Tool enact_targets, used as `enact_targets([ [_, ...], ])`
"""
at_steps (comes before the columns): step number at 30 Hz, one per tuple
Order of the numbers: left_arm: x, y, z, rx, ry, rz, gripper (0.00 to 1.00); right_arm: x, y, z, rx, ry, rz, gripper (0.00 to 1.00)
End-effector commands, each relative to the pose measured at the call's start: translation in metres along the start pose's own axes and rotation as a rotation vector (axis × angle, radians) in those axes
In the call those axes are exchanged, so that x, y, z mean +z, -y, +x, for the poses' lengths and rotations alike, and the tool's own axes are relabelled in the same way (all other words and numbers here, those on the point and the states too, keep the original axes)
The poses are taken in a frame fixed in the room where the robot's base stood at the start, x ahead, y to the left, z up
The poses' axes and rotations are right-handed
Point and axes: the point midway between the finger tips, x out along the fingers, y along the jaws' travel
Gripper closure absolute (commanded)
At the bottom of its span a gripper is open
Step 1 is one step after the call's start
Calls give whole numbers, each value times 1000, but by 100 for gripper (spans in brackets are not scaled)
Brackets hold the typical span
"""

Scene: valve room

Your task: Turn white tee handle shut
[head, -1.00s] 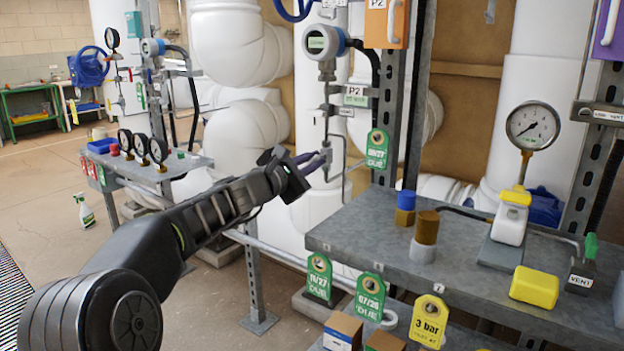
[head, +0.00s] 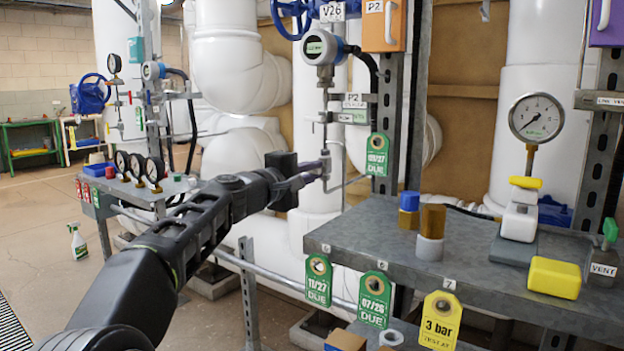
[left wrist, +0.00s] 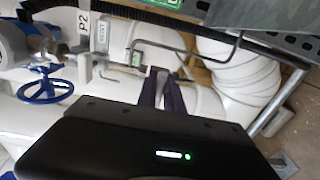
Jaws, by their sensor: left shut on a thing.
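My left gripper (head: 322,172) reaches in from the left. Its dark purple fingers are shut at a small grey valve (head: 326,158) on the thin vertical line below the round P2 transmitter (head: 320,46). The white tee handle is hidden at the fingertips, so its angle cannot be told. In the left wrist view, the two fingers (left wrist: 162,82) lie close together against the pale pipes, and the dark gripper body covers the bottom. My right gripper is not in view.
A green tag (head: 377,155) hangs close right of the valve. Large white pipes stand behind.

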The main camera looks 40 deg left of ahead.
Motion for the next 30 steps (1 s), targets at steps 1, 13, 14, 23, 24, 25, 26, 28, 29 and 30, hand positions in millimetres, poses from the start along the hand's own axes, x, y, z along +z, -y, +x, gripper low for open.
enact_targets([
  [1,0,3,0,-2,1,12,100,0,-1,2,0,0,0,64],
  [13,0,1,0,-3,2,34,100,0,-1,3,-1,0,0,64],
  [14,0,2,0,-3,2,34,100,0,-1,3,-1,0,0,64],
  [23,0,1,0,-2,2,33,70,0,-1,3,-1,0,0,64],
  [24,0,1,0,-2,1,33,67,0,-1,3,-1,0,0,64],
  [25,0,1,0,-1,1,33,67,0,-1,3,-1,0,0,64],
  [26,0,1,0,-1,1,32,67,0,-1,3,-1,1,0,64],
  [28,0,1,0,-1,1,32,67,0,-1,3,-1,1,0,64],
  [29,0,1,0,-1,1,32,67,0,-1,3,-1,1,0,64],
  [30,0,1,0,-1,1,32,67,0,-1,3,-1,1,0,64],
])
